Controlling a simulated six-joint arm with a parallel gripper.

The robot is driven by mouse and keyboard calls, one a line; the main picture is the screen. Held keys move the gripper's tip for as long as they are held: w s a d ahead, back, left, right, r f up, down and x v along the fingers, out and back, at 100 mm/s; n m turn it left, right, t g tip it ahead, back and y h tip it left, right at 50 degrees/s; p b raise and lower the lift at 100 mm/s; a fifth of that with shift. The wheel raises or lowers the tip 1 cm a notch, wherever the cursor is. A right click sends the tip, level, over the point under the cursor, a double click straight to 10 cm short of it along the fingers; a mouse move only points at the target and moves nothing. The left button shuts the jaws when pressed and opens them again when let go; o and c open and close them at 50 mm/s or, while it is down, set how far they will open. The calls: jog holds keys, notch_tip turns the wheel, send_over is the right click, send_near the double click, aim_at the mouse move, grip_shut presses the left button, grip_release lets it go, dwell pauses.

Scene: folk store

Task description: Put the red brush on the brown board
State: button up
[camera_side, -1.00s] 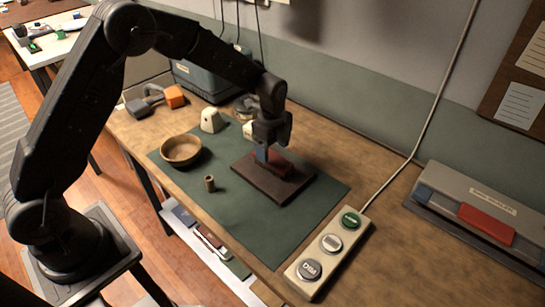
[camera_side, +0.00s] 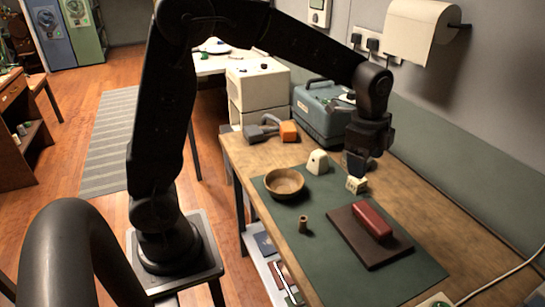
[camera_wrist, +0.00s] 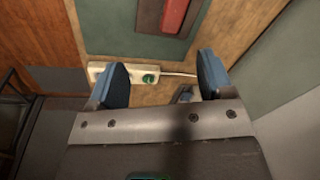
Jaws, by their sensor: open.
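The red brush (camera_side: 371,220) lies on the brown board (camera_side: 363,253), towards its far right side, with nothing holding it. The wrist view shows part of the brush (camera_wrist: 176,14) and the board (camera_wrist: 148,18) at the top edge, beyond my fingertips. My gripper (camera_side: 357,164) is off the board, above the back of the green mat near a small cream block. In the wrist view my gripper (camera_wrist: 163,64) has its blue fingers wide apart with nothing between them.
The green mat (camera_side: 330,284) also carries a wooden bowl (camera_side: 284,183), a small brown cylinder (camera_side: 303,224) and the cream block (camera_side: 356,185). A white wedge-shaped piece (camera_side: 318,162) stands behind the bowl. A button strip (camera_wrist: 130,77) shows in the wrist view. The mat's front is clear.

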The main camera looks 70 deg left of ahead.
jog(key=s+r+n+t, duration=0.2)
jog(key=s+n, duration=0.4)
jog(key=s, duration=0.5)
jog(key=s+a+r+n+t, duration=0.1)
jog(key=s+r+n+t, duration=0.1)
jog(key=s+n, duration=0.5)
jog(key=s+r, duration=0.1)
jog(key=s, duration=0.3)
jog(key=shift+s+a+r, duration=0.15)
jog(key=shift+r, duration=0.1)
